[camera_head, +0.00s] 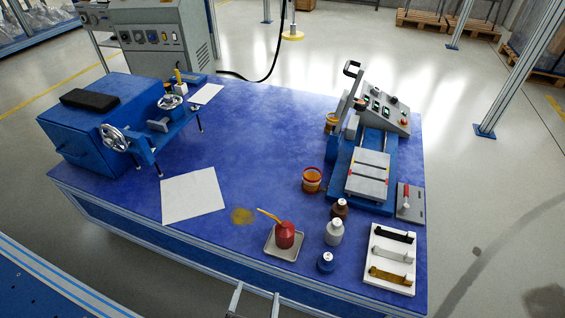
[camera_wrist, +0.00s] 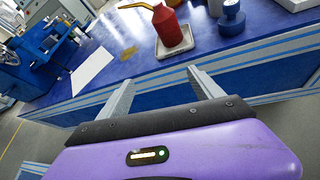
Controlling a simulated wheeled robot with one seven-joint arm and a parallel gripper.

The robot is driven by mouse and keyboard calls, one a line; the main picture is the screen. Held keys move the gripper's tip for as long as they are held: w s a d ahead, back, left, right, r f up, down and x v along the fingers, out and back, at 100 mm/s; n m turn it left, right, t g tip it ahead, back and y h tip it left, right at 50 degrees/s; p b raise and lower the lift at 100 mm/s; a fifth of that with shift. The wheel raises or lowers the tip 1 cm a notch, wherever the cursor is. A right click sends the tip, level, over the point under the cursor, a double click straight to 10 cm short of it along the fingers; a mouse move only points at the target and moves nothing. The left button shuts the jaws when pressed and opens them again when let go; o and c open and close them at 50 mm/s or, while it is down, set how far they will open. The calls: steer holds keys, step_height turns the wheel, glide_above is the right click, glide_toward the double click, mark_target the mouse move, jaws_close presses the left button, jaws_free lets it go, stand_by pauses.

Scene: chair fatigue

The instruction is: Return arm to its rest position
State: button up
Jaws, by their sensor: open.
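My gripper (camera_wrist: 161,93) is open, with its two grey fingers apart and nothing between them in the wrist view. In the head view the finger ends of my gripper (camera_head: 255,300) show at the bottom edge, in front of the blue table's (camera_head: 260,130) near side. The rest of my arm is out of the head view. A red bottle with a yellow spout (camera_head: 284,235) stands on a small tray (camera_head: 270,254) just beyond the fingers. It also shows in the wrist view (camera_wrist: 168,24), apart from the gripper.
A white bottle (camera_head: 334,233), a blue bottle (camera_head: 326,262) and a white board with several specimens (camera_head: 372,272) stand at the near right. A blue machine with handwheels (camera_head: 85,125) is at left, a press-like machine (camera_head: 368,170) at right. The table's middle is clear.

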steer(key=s+a+r+m+g+y, duration=0.1)
steer(key=s+a+m+y, duration=0.25)
steer(key=m+y, duration=0.2)
steer(key=s+d+r+m+y, duration=0.2)
steer(key=s+d+r+m, duration=0.15)
steer(key=m, duration=0.35)
steer(key=s+d+r+m+t+h, duration=0.1)
steer(key=s+d+r+m+h, duration=0.1)
steer(key=s+d+r+m, duration=0.55)
steer(key=s+d+r+m+t+h, duration=0.15)
steer(key=s+d+r+m, duration=0.3)
steer(key=d, duration=0.55)
steer(key=s+d+r+m+h, duration=0.2)
steer(key=s+d+r+m, duration=0.4)
steer(key=d, duration=0.3)
step_height(320, 180, up, 14)
steer(key=m+p, duration=0.1)
steer(key=p, duration=1.4)
steer(key=shift+f+h, duration=0.25)
steer(key=shift+h, duration=0.05)
